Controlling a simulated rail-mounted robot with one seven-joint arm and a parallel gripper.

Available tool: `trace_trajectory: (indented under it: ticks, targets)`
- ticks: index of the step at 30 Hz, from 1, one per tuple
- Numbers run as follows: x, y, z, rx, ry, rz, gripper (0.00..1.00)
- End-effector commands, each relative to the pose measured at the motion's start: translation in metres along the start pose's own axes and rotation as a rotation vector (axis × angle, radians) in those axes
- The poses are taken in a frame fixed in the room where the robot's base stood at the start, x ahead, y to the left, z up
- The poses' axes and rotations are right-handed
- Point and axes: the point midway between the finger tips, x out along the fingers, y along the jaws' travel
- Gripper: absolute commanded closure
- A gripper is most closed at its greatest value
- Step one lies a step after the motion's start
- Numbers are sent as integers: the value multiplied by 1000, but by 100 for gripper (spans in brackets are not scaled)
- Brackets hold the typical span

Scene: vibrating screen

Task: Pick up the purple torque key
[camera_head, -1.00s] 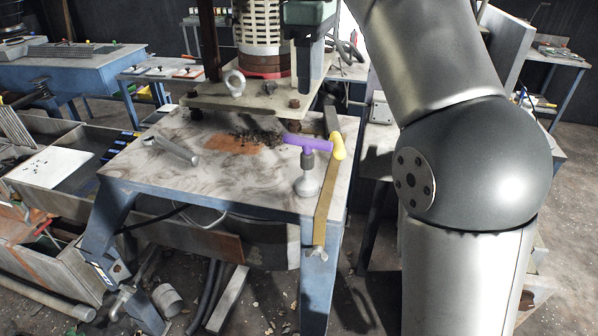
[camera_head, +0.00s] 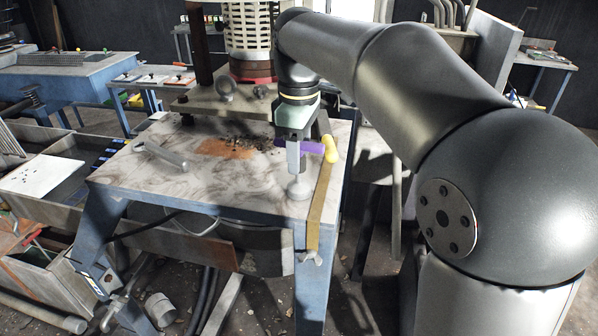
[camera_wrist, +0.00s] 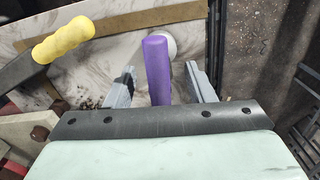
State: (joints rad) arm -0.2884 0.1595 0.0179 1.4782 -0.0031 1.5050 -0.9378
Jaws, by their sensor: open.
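The purple torque key (camera_head: 312,148) has a purple T-handle on a post over a round pale base (camera_head: 298,190) on the marble-like table top (camera_head: 222,190). In the wrist view, its purple handle (camera_wrist: 156,68) lies lengthwise between the two open fingers of my gripper (camera_wrist: 162,84), with space on both sides. In the head view, my gripper (camera_head: 293,160) is above the table in front of the key and hides part of the handle and post. I cannot tell whether the fingers touch the key.
A yellow-handled tool (camera_head: 331,149) is close beside the key's right end; its yellow grip (camera_wrist: 63,43) is left of my gripper in the wrist view. A grey metal tool (camera_head: 163,154) lies at the table's left. The machine plate (camera_head: 215,104) stands behind.

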Motion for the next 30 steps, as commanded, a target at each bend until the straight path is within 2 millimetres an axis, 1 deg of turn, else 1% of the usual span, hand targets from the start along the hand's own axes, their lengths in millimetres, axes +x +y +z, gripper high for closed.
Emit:
trace_trajectory:
  ticks: [3, 8, 9, 11, 12, 14, 15, 25, 28, 30]
  targets:
    - [6, 0, 0, 0, 0, 0, 51]
    - [6, 0, 0, 0, 1, 1, 51]
    - [6, 0, 0, 0, 1, 1, 54]
    - [6, 0, 0, 0, 1, 1, 70]
    - [6, 0, 0, 0, 1, 1, 82]
    - [6, 0, 0, 0, 1, 1, 98]
    - [6, 0, 0, 0, 1, 1, 100]
    - [3, 0, 0, 0, 2, 2, 100]
    - [-3, 0, 0, 0, 3, 3, 100]
    - [-11, 1, 0, 0, 4, 5, 100]
